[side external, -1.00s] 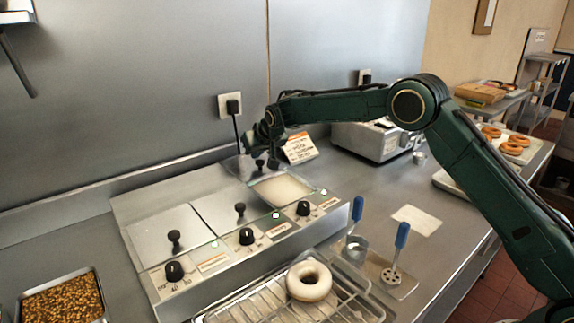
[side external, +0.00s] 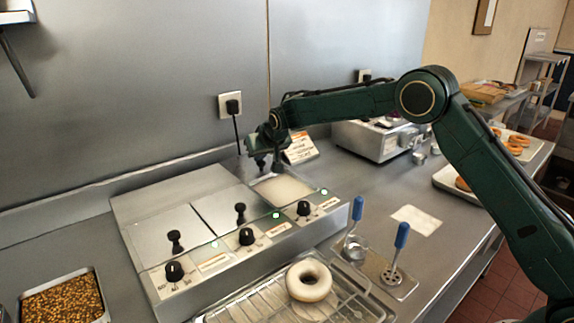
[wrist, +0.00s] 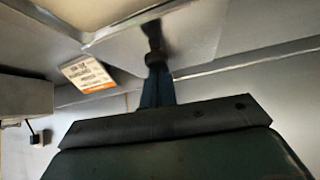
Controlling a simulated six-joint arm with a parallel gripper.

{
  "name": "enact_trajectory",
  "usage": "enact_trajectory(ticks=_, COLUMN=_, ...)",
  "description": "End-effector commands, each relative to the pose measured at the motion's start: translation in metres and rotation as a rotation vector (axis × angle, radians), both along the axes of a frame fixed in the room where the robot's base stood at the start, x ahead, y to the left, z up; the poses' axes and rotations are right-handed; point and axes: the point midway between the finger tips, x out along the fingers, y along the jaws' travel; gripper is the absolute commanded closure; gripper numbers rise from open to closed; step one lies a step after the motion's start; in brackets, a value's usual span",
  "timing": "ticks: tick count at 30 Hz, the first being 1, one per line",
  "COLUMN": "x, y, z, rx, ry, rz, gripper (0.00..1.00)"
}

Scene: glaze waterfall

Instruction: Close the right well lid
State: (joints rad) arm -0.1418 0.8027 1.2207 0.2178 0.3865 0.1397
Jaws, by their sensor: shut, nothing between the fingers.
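The three-well warmer (side external: 330,222) stands on the counter. Its left lid (side external: 160,232) and middle lid (side external: 222,207) lie flat, each with a black knob. The right well (side external: 283,189) is open and shows white glaze. Its right lid (side external: 234,163) is raised at the back, partly hidden by my gripper. My gripper (side external: 268,163) is shut and empty above the back of the right well, close to the raised lid. In the wrist view, the fingers (wrist: 156,65) point at a grey panel (wrist: 195,38) with a dark knob-like shape; contact is unclear.
A small sign (side external: 300,148) stands close behind the right well. A metal machine (side external: 375,140) is farther right. A rack with a white-glazed donut (side external: 309,281) and blue-handled tools (side external: 402,236) stand in front. A wall plug (side external: 232,106) and cord hang behind.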

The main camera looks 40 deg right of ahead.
Motion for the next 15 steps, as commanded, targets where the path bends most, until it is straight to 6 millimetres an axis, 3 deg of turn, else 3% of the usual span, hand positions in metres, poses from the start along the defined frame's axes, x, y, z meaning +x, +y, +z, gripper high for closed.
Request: enact_trajectory(ticks=15, x=-0.056, y=0.0, z=0.0, rx=0.0, ry=0.002, rz=0.001, gripper=1.0)
